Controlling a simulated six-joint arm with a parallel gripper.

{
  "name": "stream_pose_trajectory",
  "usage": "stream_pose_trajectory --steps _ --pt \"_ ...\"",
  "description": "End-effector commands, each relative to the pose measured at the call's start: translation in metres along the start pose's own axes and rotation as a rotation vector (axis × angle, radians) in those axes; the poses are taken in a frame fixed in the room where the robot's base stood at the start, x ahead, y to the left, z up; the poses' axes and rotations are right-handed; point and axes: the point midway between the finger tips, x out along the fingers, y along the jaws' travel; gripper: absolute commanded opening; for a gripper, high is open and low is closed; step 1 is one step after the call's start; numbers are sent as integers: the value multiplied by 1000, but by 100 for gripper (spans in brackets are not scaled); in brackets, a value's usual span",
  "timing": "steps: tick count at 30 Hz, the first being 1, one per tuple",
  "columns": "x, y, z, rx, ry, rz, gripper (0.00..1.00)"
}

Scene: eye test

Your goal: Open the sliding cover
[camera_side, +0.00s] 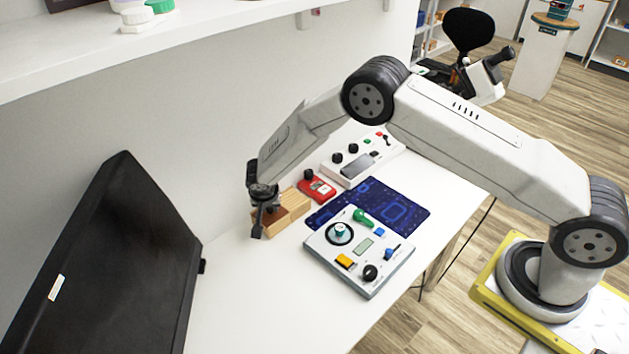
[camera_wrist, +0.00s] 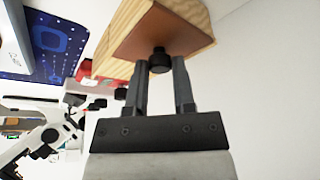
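A light wooden box (camera_side: 293,215) sits on the white table in the side view. It also shows in the wrist view (camera_wrist: 203,22), where its brown sliding cover (camera_wrist: 165,32) faces me with a small black knob (camera_wrist: 159,61). My gripper (camera_side: 262,222) is at the left end of the box in the side view. In the wrist view, my gripper (camera_wrist: 160,68) has its two fingers apart, one on each side of the knob, with a visible gap between them. I cannot tell whether either finger touches the knob. The gripper hides part of the box in the side view.
A red device (camera_side: 318,188) stands just behind the box. Another white box (camera_side: 362,160) is at the back. A black monitor (camera_side: 105,260) stands left; the table's near part is clear.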

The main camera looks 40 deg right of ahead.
Motion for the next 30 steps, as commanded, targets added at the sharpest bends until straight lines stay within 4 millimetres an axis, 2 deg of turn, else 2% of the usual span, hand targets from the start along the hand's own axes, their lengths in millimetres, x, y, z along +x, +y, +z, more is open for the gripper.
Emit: stream_pose_trajectory --steps 1,2,3,30 --pt "0 0 0 0 0 -1 10" --pt "0 0 0 0 0 -1 1" --pt "0 0 0 0 0 -1 0" --pt "-1 -1 0 0 0 -2 0"
